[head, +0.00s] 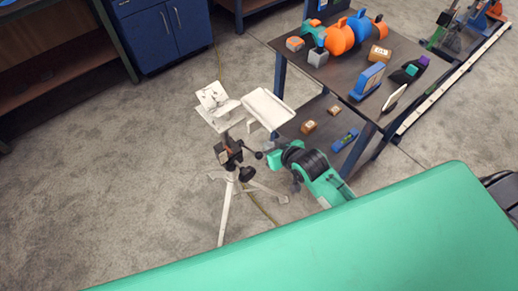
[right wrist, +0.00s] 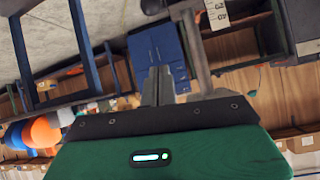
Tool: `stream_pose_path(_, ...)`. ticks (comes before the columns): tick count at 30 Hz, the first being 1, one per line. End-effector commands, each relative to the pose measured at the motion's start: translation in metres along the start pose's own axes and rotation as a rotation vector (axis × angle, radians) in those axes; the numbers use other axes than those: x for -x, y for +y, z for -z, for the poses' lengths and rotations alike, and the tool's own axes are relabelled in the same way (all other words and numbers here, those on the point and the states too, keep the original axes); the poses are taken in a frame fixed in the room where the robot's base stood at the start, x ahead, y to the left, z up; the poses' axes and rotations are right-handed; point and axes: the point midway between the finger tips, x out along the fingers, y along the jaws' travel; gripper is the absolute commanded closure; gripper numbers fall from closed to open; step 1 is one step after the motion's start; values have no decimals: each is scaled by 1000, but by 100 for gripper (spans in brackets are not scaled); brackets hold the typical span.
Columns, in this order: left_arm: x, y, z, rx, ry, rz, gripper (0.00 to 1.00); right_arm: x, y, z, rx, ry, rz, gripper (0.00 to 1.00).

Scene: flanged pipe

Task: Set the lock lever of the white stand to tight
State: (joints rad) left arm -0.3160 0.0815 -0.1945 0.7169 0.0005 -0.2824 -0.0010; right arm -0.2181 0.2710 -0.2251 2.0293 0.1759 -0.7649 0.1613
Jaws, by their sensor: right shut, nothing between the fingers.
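The white stand (head: 226,205) is upright on the floor on splayed legs, with pale tilted plates (head: 267,108) at its top. Its dark head carries a lever with a black ball knob (head: 258,155) on the right and a larger black knob (head: 247,174) lower down. I cannot tell the lock lever's setting. My right gripper (head: 268,148) is just right of the ball knob; contact is unclear. In the right wrist view its fingers (right wrist: 159,82) are shut and empty, beside a grey post (right wrist: 195,50). My left gripper is not in view.
A dark-topped table (head: 330,75) with orange, blue and other parts stands at the back right, with boxes on its lower shelf. A blue cabinet (head: 165,35) stands at the back left. The grey floor (head: 110,190) left of the stand is clear.

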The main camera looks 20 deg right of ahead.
Motion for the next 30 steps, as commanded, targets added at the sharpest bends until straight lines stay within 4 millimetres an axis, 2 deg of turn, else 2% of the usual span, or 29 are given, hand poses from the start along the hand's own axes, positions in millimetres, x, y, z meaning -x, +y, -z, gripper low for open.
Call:
stream_pose_path(5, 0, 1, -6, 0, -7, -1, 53, -1, 0, 0, 0, 0, 0, 100)
stream_pose_path(10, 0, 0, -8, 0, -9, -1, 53, -12, 0, 0, 0, -1, -1, 100)
stream_pose_path(18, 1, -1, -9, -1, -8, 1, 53, -59, 0, 0, -1, -1, -1, 100)
stream_pose_path(26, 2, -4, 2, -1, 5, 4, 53, -103, 0, 0, 1, -1, -1, 100)
stream_pose_path(30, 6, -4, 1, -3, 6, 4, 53, -92, 0, -23, 0, -4, -1, 100)
